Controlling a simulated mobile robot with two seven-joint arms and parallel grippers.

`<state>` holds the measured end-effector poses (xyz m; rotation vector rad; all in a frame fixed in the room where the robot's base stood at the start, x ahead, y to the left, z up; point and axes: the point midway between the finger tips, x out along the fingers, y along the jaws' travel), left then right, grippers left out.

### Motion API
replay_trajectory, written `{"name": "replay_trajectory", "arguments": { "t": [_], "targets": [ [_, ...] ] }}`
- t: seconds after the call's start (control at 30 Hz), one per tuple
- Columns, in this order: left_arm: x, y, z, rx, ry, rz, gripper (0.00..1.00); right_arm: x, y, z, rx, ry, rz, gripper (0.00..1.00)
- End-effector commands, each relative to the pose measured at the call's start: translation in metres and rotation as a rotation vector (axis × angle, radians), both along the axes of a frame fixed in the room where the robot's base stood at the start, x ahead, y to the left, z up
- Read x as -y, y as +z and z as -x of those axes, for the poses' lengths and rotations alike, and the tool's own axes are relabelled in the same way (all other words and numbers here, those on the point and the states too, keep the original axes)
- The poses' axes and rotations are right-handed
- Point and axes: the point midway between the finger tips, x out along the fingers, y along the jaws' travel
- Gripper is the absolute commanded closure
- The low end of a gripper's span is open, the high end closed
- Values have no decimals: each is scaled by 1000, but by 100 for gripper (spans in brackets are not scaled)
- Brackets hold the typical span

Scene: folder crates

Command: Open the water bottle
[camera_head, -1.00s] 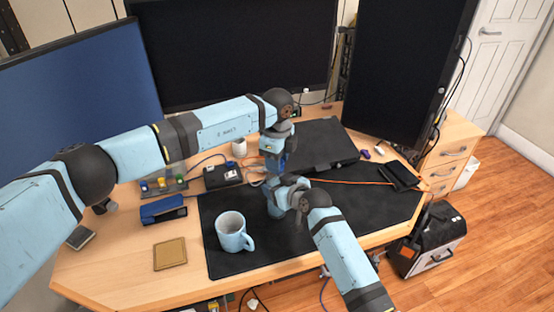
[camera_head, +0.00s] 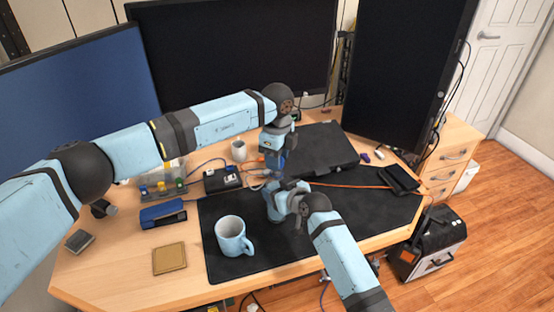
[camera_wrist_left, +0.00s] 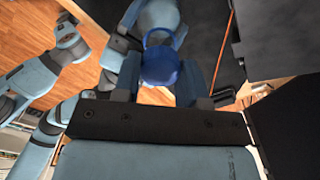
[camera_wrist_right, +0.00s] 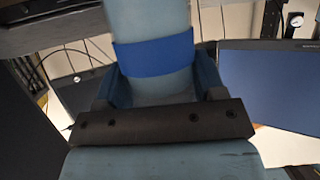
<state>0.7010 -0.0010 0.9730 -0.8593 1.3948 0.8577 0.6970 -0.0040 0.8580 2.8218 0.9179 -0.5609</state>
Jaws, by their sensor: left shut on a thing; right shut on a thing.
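The water bottle is light blue with a dark blue band (camera_wrist_right: 155,55). It stands between the fingers of my right gripper (camera_wrist_right: 160,82), which is shut on its body. In the left wrist view its dark blue cap (camera_wrist_left: 160,64) is between the fingers of my left gripper (camera_wrist_left: 160,85), which is shut on it from above. The light blue bottle body (camera_wrist_left: 158,14) shows beyond the cap. In the head view both grippers largely hide the bottle above the black mat. I cannot tell whether the cap is still seated on the bottle.
A light blue mug (camera_head: 232,237) stands on the black mat (camera_head: 330,225), left of my right arm. A tan coaster (camera_head: 170,258) and a blue case (camera_head: 162,214) lie to the left. Monitors ring the back.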

Motion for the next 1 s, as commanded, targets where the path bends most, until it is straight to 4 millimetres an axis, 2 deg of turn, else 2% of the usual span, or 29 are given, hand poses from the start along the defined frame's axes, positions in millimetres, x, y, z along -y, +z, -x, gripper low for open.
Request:
{"name": "replay_trajectory", "arguments": {
  "t": [0.3, 0.63, 0.87, 0.9, 1.0],
  "targets": [
    [0, 2, 0, 0, 0, 0, 90, 0, 0, 0, 0, 0, 0, 100],
    [0, 37, 0, 0, 0, -1, 90, 0, 0, 0, 0, 0, 0, 100],
    [0, 40, 0, -2, 1, -1, 90, 0, 0, 0, 0, 0, 0, 100],
    [0, 40, 0, -2, 1, -1, 90, 0, 0, 0, 0, 0, 0, 32],
    [0, 40, 0, -1, 0, 0, 90, 0, 0, 0, 0, 0, 0, 9]
  ]
}}
